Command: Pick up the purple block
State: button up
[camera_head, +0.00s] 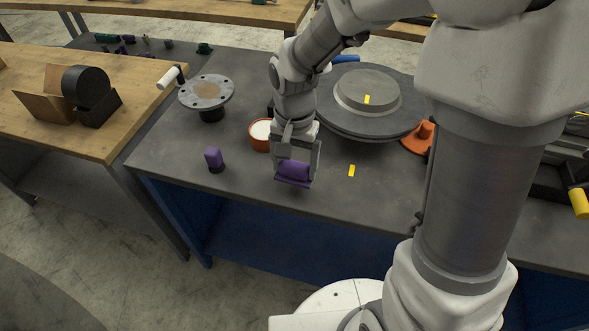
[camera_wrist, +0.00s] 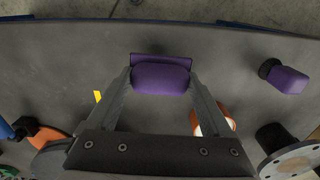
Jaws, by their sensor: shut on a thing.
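The purple block (camera_head: 294,171) is a rounded piece with a flat, flange-like edge, near the front of the dark grey table. My gripper (camera_head: 297,168) points down and is shut on it. In the wrist view the purple block (camera_wrist: 160,80) fills the space between the two fingers of my gripper (camera_wrist: 161,84), one at each end. I cannot tell whether it touches the table. A second purple piece (camera_head: 214,158) with a dark base stands to the left, apart from my gripper; it also shows in the wrist view (camera_wrist: 287,79).
An orange cup with white inside (camera_head: 260,133) stands close behind my gripper to the left. A flanged metal disc (camera_head: 207,92) and a large round grey plate (camera_head: 335,116) are farther back. A yellow piece (camera_head: 352,171) lies to the right. The table's front edge is close.

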jog(key=s+d+r+p, duration=0.1)
jog(key=d+r+p, duration=0.1)
jog(key=d+r, duration=0.5)
jog(key=d, duration=0.4)
jog(key=shift+d+r, duration=0.25)
jog(key=shift+d, duration=0.05)
jog(key=shift+s, duration=0.1)
jog(key=o, duration=0.8)
jog(key=shift+c, duration=0.2)
jog(key=c, duration=0.5)
